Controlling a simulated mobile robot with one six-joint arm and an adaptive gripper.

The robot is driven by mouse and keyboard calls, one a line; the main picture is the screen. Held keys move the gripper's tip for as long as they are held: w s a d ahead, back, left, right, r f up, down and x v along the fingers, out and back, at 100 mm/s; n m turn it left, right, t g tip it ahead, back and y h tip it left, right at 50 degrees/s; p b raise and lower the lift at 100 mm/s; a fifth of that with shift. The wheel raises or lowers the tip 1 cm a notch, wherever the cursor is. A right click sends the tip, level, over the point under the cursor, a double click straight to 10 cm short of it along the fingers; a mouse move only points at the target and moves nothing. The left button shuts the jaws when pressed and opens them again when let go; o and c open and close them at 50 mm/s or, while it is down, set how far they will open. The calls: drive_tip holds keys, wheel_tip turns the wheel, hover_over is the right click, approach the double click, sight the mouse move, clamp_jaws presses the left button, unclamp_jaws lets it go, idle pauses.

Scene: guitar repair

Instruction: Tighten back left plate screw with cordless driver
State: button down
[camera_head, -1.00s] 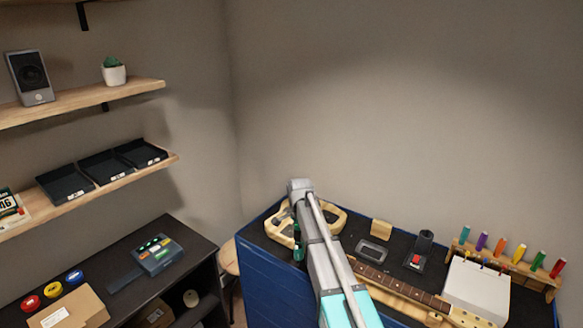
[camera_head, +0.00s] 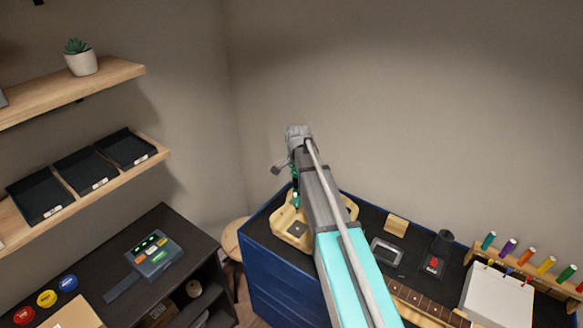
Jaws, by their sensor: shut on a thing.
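The cream guitar body (camera_head: 287,228) lies on the black top of the blue cabinet, partly hidden behind my arm. A small dark plate (camera_head: 297,230) shows on its near-left part; its screws are too small to tell apart. My gripper (camera_head: 294,180) is above the left side of the body, beside my arm, and small in view. It is shut on the green and dark cordless driver (camera_head: 296,200), which points down toward the body near the plate. I cannot tell whether the driver's tip touches a screw.
The guitar neck (camera_head: 420,298) lies to the right, with a grey tray (camera_head: 386,252), a wooden block (camera_head: 396,225) and a black device with a red part (camera_head: 434,262) behind it. A rack of coloured screwdrivers (camera_head: 531,272) stands at the right. A round stool (camera_head: 234,240) is left of the blue cabinet (camera_head: 275,275).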

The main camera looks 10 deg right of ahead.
drive_tip(key=shift+w+d+r, duration=0.1)
drive_tip(key=shift+w+r, duration=0.05)
drive_tip(key=shift+w, duration=0.05)
drive_tip(key=shift+w+d, duration=0.15)
drive_tip(key=shift+d, duration=0.1)
